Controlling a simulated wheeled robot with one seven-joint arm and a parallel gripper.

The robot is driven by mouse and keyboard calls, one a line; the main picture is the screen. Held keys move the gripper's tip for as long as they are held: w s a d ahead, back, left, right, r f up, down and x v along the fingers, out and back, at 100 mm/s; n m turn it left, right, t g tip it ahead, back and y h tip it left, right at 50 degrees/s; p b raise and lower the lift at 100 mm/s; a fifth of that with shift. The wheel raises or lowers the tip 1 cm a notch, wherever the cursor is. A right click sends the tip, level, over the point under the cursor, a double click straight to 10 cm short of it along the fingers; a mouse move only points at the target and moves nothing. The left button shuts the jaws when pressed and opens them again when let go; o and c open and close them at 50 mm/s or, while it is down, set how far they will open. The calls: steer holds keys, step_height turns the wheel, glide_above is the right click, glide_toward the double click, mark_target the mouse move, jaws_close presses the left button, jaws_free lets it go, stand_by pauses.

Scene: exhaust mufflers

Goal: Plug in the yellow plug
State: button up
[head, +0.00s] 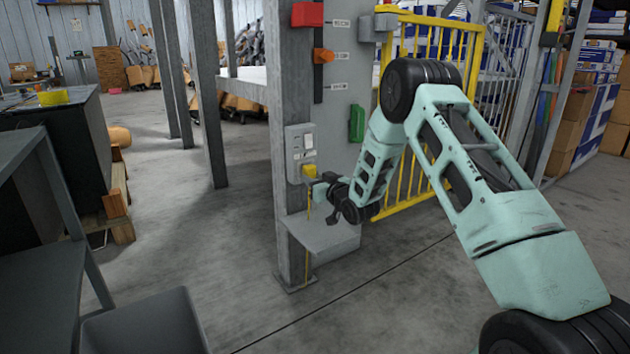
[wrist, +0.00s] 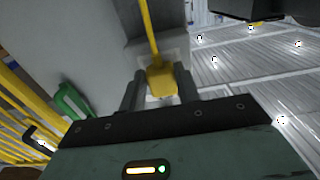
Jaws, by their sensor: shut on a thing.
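The yellow plug (head: 309,171) is at the lower part of the grey outlet box (head: 300,142) on the steel post, with its yellow cord (head: 307,240) hanging down. My gripper (head: 318,181) reaches it from the right and is shut on it. In the wrist view the yellow plug (wrist: 161,82) sits between the two dark fingers of my gripper (wrist: 160,92). A pale socket plate (wrist: 175,70) shows behind the plug. Whether the plug is fully seated cannot be told.
A grey shelf (head: 322,232) juts from the post below the outlet. A green handle (head: 356,123), a red box (head: 307,14) and an orange knob (head: 323,56) are on the panel. A yellow gate (head: 425,170) stands behind my arm. The floor at left centre is clear.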

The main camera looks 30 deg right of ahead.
steer(key=shift+w, duration=0.35)
steer(key=o, duration=1)
steer(key=s+p, duration=0.5)
steer(key=s, duration=1.2)
steer(key=shift+s+d+p, duration=0.2)
steer(key=shift+d+p, duration=0.1)
